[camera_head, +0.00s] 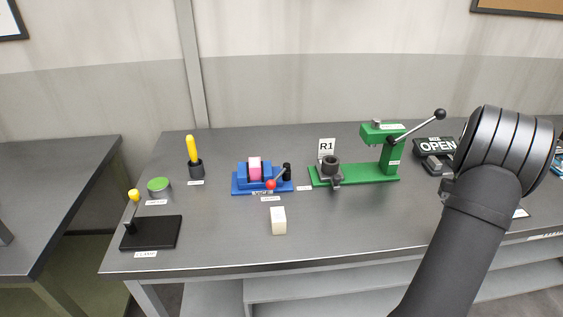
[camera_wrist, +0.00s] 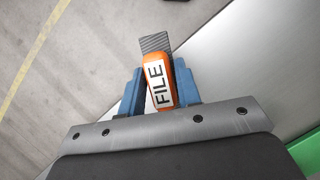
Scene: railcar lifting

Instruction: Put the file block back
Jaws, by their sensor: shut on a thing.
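The file block (camera_wrist: 158,88) is orange with a white label reading FILE and a dark ridged strip at its far end. It shows in the wrist view between the two blue fingers of my gripper (camera_wrist: 158,70). My gripper is shut on it. In the head view my arm stands at the right, and neither the gripper nor the file block can be made out there. No marked place for the file block can be made out in the head view.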

